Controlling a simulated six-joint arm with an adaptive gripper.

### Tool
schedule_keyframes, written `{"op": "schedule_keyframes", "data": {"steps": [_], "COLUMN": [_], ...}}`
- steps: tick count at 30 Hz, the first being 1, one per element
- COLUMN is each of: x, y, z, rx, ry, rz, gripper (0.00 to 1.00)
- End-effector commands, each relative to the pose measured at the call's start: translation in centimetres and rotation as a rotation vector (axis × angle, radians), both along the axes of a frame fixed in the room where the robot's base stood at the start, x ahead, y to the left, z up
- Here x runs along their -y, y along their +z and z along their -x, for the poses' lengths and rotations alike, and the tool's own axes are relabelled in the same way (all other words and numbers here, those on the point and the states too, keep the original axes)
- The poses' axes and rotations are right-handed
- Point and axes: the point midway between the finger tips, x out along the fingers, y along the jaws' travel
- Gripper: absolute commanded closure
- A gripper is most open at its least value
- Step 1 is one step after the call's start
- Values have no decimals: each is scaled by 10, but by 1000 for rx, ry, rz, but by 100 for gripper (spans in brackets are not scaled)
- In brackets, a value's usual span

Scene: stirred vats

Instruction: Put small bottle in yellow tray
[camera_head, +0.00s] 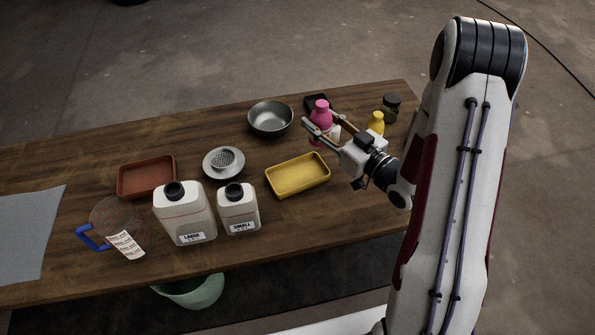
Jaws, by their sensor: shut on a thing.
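A white jug labelled SMALL (238,212), with a black cap, stands upright near the table's front, beside a bigger white jug labelled LARGE (186,218). The yellow tray (298,189) lies to the right of the small jug and looks empty. My gripper (322,119) is at the back right of the table, behind the tray, with its fingers shut on a pink bottle (320,107). The fingers hide part of the pink bottle, and I cannot tell whether it touches the table. My gripper is well apart from the small jug.
A metal bowl (270,131), a saucer with a strainer-like piece (224,161) and a red-brown tray (120,190) stand to the left. A clear jug with a blue handle (90,237) is at front left. A yellow bottle (376,122) and dark jar (391,101) stand near my gripper.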

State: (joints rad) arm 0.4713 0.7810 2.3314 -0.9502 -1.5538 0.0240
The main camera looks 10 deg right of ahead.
Motion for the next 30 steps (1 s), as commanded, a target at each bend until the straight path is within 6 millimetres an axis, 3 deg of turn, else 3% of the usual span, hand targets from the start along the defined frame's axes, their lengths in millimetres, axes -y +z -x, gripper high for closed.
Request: {"op": "schedule_keyframes", "data": {"steps": [17,30], "x": [2,2], "y": [-6,-46], "z": [-1,-1], "rx": [1,-1], "ry": [-8,-7], "rz": [0,-2], "gripper": [92,92]}}
